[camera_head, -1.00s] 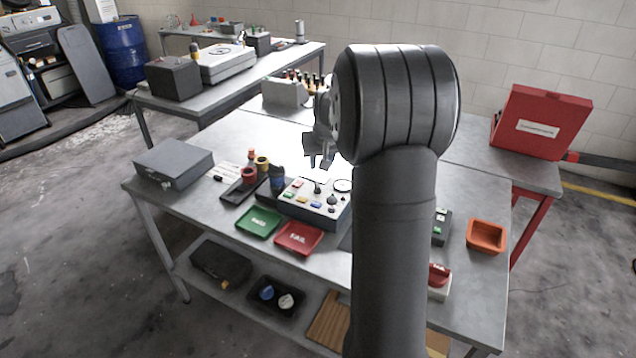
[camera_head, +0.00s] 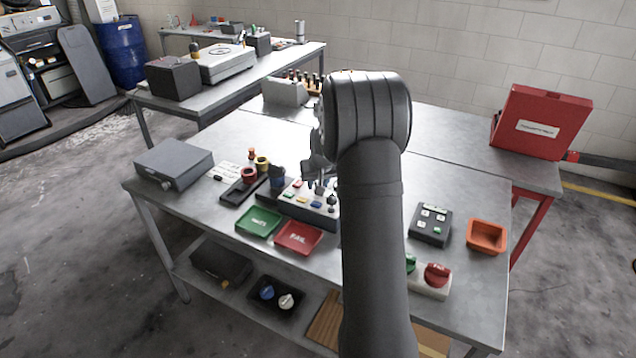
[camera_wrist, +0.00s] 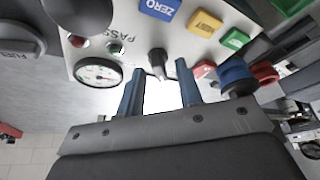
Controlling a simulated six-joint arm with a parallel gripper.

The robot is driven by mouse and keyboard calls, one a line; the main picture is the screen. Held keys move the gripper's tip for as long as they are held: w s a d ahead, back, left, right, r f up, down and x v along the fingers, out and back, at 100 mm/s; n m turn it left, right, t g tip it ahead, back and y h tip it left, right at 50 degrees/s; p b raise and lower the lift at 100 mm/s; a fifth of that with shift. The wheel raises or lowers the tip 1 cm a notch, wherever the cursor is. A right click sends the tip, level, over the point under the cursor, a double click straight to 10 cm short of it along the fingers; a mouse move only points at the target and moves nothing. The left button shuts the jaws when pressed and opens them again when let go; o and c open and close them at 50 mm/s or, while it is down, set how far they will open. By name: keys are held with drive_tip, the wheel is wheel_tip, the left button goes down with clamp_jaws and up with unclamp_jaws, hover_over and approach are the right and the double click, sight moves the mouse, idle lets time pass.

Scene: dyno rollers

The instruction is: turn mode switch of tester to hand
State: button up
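The tester (camera_head: 300,214) is a light panel on a dark body on the near table, with coloured buttons and small black controls. In the wrist view its panel (camera_wrist: 178,44) shows a blue ZERO button, yellow and green buttons, and a round gauge (camera_wrist: 97,73). A black lever-like switch (camera_wrist: 157,58) stands near the fingertips; I cannot read a mode or hand label by it. My gripper (camera_wrist: 158,68) is open, with one blue-grey finger on each side of this switch in the picture. Contact is not visible. In the head view my gripper (camera_head: 318,180) is low over the tester, partly hidden.
Green (camera_head: 259,221) and red (camera_head: 298,237) trays lie in front of the tester. A dark button box (camera_head: 431,224), an orange tray (camera_head: 486,236) and a red-knobbed unit (camera_head: 436,280) are right of my arm. A grey box (camera_head: 174,163) stands at the left.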

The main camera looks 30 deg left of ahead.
clamp_jaws()
drive_tip(key=shift+m, duration=0.4)
drive_tip(key=m, duration=0.2)
drive_tip(key=m+h, duration=0.1)
drive_tip(key=shift+s+a+m+t+h, duration=0.1)
drive_tip(key=shift+a+m+t+h, duration=0.05)
drive_tip(key=shift+m+t+h, duration=0.2)
drive_tip(key=m+h, duration=0.1)
drive_tip(key=m, duration=0.2)
drive_tip(key=shift+m, duration=0.35)
drive_tip(key=m+h, duration=0.1)
drive_tip(key=m, duration=0.2)
drive_tip(key=shift+a+m+h, duration=0.15)
drive_tip(key=shift+m+h, duration=0.15)
drive_tip(key=shift+h, duration=0.05)
drive_tip(key=shift+m+g+h, duration=0.45)
drive_tip(key=shift+m+h, duration=0.25)
drive_tip(key=shift+m, duration=1.4)
